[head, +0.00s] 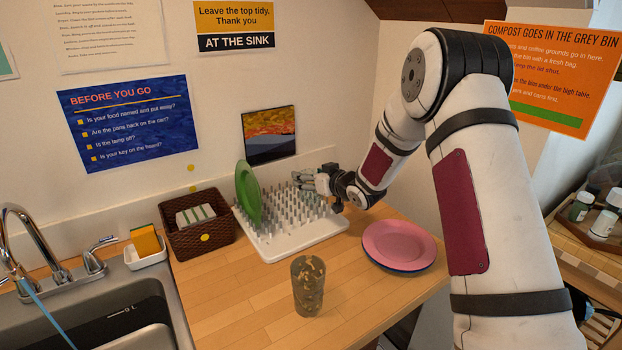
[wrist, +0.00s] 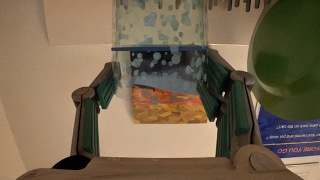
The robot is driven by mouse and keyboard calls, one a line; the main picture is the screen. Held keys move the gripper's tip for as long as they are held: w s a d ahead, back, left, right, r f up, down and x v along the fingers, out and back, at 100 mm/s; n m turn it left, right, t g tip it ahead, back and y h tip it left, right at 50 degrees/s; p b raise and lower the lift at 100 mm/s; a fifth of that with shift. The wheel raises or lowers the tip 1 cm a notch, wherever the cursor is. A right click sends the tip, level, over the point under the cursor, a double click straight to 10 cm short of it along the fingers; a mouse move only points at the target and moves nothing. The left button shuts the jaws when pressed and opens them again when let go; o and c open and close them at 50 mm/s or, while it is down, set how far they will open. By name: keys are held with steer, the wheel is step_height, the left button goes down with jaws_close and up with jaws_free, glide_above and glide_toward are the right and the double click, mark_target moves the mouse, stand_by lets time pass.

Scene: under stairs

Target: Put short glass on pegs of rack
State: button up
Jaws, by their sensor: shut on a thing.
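A clear glass with pale blue spots (wrist: 160,25) and a blue line across it is between my fingers in the wrist view. My gripper (wrist: 160,100) is shut on it. In the head view my gripper (head: 318,182) is over the back right part of the white peg rack (head: 290,240), and the glass is small and hard to make out there. I cannot tell whether the glass touches the pegs. A few pegs show at the top of the wrist view (wrist: 235,4). A green plate (head: 248,193) stands upright at the rack's left end.
A taller patterned glass (head: 307,287) stands on the counter in front of the rack. A brown basket (head: 197,228), a sponge holder (head: 146,246) and the sink (head: 130,300) are left. A picture (head: 269,135) is behind the rack.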

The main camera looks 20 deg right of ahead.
steer(key=shift+f, duration=0.35)
steer(key=shift+f, duration=0.1)
steer(key=o, duration=1.5)
steer(key=shift+f, duration=0.1)
